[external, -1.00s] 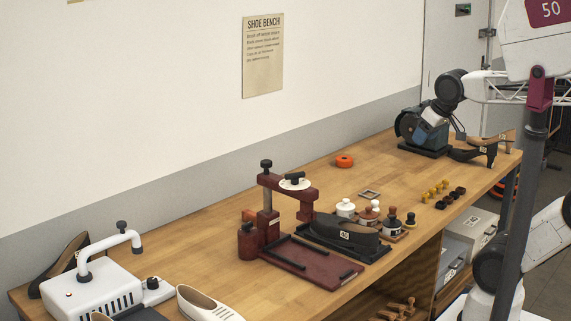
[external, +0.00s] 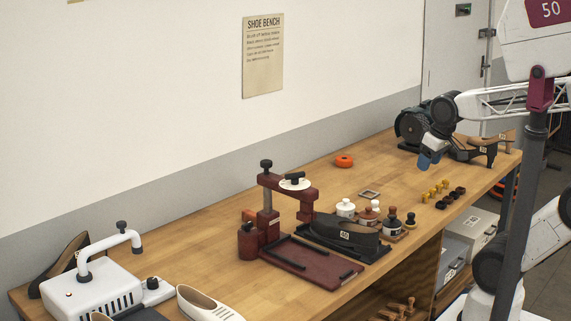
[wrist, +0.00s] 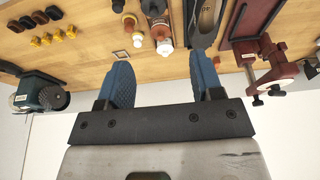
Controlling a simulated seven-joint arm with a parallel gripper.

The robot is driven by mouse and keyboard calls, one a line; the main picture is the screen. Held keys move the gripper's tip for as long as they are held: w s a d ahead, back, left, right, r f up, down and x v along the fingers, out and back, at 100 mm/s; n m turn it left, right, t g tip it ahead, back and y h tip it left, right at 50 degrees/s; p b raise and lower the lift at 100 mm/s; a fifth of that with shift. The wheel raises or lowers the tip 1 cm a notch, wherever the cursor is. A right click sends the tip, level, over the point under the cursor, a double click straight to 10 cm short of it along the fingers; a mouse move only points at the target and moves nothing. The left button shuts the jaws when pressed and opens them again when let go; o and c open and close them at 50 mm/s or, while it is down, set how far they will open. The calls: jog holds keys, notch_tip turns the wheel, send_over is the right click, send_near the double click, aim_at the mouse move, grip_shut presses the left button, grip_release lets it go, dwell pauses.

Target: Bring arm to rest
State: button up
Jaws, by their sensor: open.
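My gripper (external: 428,160) hangs over the right part of the wooden bench (external: 225,220), in front of the grinder and clear of the bench top. Its blue fingers point down and to the left in the external view. In the wrist view my gripper (wrist: 161,68) is open, with two ridged blue fingers wide apart and nothing held between them. My white arm reaches in from the right.
A dark grinder (external: 410,126) stands behind my gripper. An orange ring (external: 344,161) lies near the wall.

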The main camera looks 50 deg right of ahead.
notch_tip(320, 180, down, 3)
jog(key=shift+w+r+g, duration=0.1)
jog(key=shift+g, duration=0.4)
